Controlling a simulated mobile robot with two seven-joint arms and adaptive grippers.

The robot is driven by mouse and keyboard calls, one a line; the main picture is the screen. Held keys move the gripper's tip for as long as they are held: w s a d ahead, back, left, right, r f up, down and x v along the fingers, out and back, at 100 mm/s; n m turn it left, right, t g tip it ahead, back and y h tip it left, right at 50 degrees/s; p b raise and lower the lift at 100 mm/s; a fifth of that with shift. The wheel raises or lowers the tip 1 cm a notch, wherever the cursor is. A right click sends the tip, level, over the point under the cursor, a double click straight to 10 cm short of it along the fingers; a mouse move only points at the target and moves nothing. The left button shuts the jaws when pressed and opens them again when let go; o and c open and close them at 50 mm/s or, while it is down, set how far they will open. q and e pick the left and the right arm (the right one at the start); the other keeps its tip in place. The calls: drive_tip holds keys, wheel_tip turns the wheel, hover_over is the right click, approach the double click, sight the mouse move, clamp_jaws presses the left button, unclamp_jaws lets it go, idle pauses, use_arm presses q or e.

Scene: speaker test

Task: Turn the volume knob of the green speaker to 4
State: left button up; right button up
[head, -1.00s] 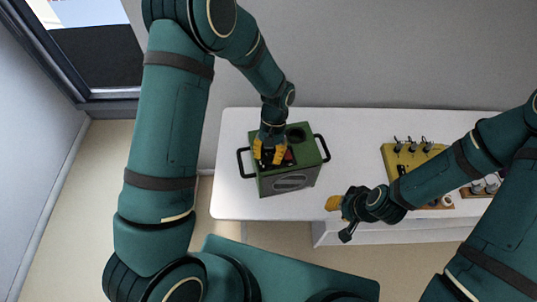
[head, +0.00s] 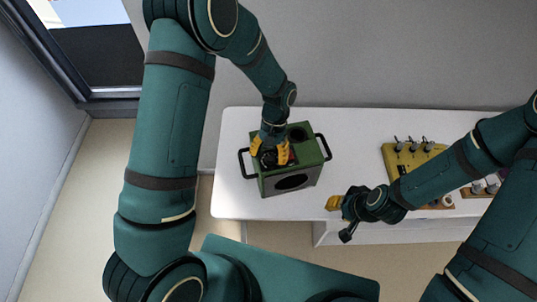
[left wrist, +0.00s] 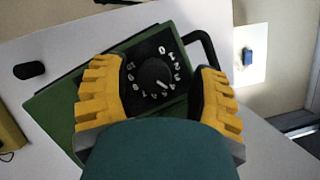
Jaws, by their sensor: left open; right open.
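The green speaker (head: 309,158) stands on the white table, with dark side handles and a dark oval on its grey front. Its black volume knob (left wrist: 154,75) sits on a black dial plate with white numbers. The knob's white mark points to the lower right in the left wrist view, around 4 or 5; I cannot tell exactly. My left gripper (head: 269,149) is open above the dial, its yellow fingers on either side of the knob, apart from it in the left wrist view (left wrist: 165,95). My right gripper (head: 335,203) is away from the speaker, over the table's front edge.
The white table (head: 345,140) has free room right of the speaker. A yellow box with several knobs or switches (head: 412,156) stands further right, partly behind my right arm. A grey wall is behind the table.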

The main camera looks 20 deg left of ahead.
use_arm(q)
drive_tip(key=v, duration=1.1)
drive_tip(key=shift+r, duration=0.4)
